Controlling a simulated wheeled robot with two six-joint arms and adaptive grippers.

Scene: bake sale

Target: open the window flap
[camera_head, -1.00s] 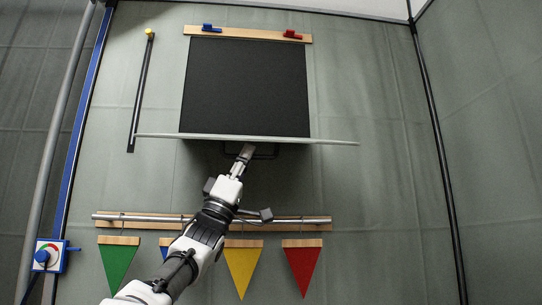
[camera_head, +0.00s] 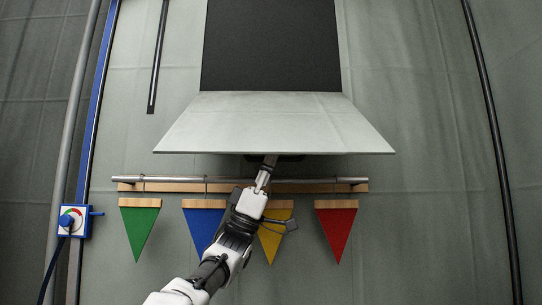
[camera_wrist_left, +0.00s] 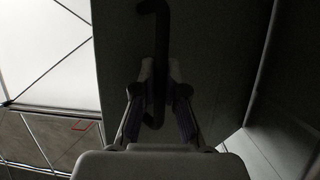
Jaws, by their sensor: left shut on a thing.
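The window flap (camera_head: 275,122) is a pale green-grey panel that hangs out from the wall, with its far edge at the bottom of the dark window opening (camera_head: 270,45). Its near edge looks wider and lower, and its inner face shows. My left gripper (camera_head: 269,161) is under the near edge, shut on the flap's black handle (camera_head: 291,157). Most of the handle is hidden behind the flap in the head view. In the left wrist view, the black handle (camera_wrist_left: 157,25) runs between the fingers of my left gripper (camera_wrist_left: 159,90). My right gripper is not in view.
A metal rail (camera_head: 330,180) on a wooden strip runs below the flap. Green (camera_head: 139,228), blue (camera_head: 203,225), yellow (camera_head: 272,240) and red (camera_head: 337,228) pennants hang there, close to my left arm. A blue box with a dial (camera_head: 73,221) is at the left.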

